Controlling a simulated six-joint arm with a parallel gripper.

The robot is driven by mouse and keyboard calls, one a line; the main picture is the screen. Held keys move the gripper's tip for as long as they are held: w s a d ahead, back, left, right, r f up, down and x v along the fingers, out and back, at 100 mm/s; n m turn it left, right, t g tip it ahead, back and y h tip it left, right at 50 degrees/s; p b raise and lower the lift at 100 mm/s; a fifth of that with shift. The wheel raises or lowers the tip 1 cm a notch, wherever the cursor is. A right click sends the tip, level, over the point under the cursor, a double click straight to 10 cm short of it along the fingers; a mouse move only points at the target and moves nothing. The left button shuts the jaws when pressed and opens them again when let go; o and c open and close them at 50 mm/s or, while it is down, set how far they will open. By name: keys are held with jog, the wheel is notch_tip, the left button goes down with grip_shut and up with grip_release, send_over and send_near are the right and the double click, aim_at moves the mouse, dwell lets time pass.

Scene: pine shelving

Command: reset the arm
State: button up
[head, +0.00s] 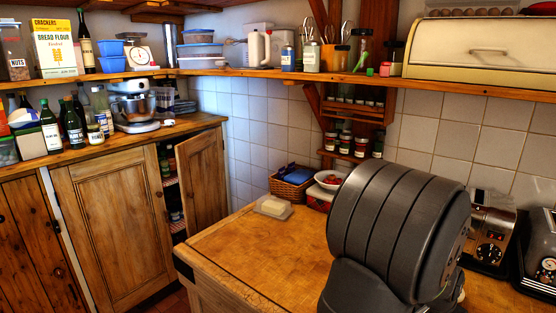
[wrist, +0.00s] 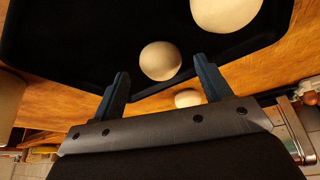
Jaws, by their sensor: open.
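My gripper (wrist: 162,66) shows only in the wrist view; its two blue-grey fingers are apart with nothing held between them. Beyond the fingertips is a dark tray-like surface (wrist: 70,45) with a pale round ball (wrist: 160,61) and another pale ball (wrist: 226,12). A smaller pale round thing (wrist: 188,98) shows between the fingers, below the dark edge, over wood. In the head view, my dark grey arm fills the lower right and my gripper does not show.
The wooden counter (head: 235,245) is clear in front, with a butter dish (head: 273,207) and a wicker basket (head: 291,187) at its back. A toaster (head: 540,250) and a metal appliance (head: 490,235) stand right of my arm. A cupboard door (head: 202,178) stands open.

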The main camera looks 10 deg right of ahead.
jog(key=x, duration=0.3)
notch_tip(320, 180, up, 4)
jog(key=shift+d+r, duration=0.1)
jog(key=shift+r, duration=0.1)
jog(key=s+r, duration=0.7)
jog(key=s, duration=0.5)
jog(key=d+f+m, duration=0.1)
jog(key=d+m, duration=0.1)
jog(key=d, duration=1.7)
jog(key=shift+g, duration=0.3)
jog(key=w+f, duration=0.1)
jog(key=w, duration=0.1)
jog(key=w+d+f, duration=0.1)
jog(key=w+f, duration=0.1)
jog(key=w, duration=0.1)
jog(key=w+f, duration=0.1)
jog(key=w, duration=0.2)
jog(key=shift+w+d+f, duration=0.15)
jog(key=shift+d+f, duration=0.1)
jog(key=shift+f, duration=0.1)
jog(key=shift+w+f, duration=0.2)
jog(key=shift+w, duration=0.05)
